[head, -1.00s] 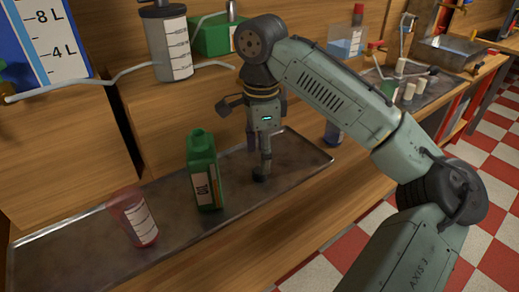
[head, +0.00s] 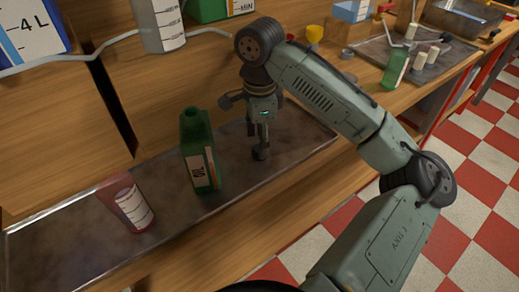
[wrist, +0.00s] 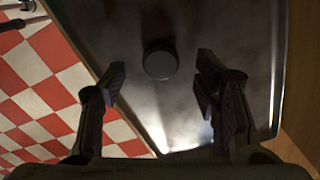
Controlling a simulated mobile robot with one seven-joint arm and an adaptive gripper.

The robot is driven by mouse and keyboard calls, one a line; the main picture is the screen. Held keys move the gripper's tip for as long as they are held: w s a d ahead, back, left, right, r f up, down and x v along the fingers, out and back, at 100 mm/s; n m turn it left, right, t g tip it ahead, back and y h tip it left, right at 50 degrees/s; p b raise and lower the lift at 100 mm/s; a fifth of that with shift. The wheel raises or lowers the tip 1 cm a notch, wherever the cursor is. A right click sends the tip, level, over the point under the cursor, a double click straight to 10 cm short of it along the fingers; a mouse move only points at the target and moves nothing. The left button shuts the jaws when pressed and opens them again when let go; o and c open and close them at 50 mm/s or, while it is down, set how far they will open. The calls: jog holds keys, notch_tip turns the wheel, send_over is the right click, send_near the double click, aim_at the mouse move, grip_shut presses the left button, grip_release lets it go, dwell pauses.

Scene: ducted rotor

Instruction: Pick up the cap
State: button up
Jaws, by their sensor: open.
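The cap (wrist: 160,61) is a small dark round disc lying on the metal tray (wrist: 120,25). In the wrist view it lies beyond my fingertips, in line with the gap between them. My gripper (wrist: 158,85) is open, with a finger on each side and nothing between them. In the head view my gripper (head: 260,140) points down over the right part of the tray (head: 55,235). A dark shape at its tip may be the cap or a fingertip; I cannot tell which.
A green bottle (head: 200,160) with an open neck stands on the tray left of my gripper. A grey canister (head: 160,25) is behind. The tray around the cap is clear.

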aim_at(255, 150)
jog(key=shift+f, duration=1.4)
jog(key=shift+c, duration=0.3)
jog(key=c, duration=0.8)
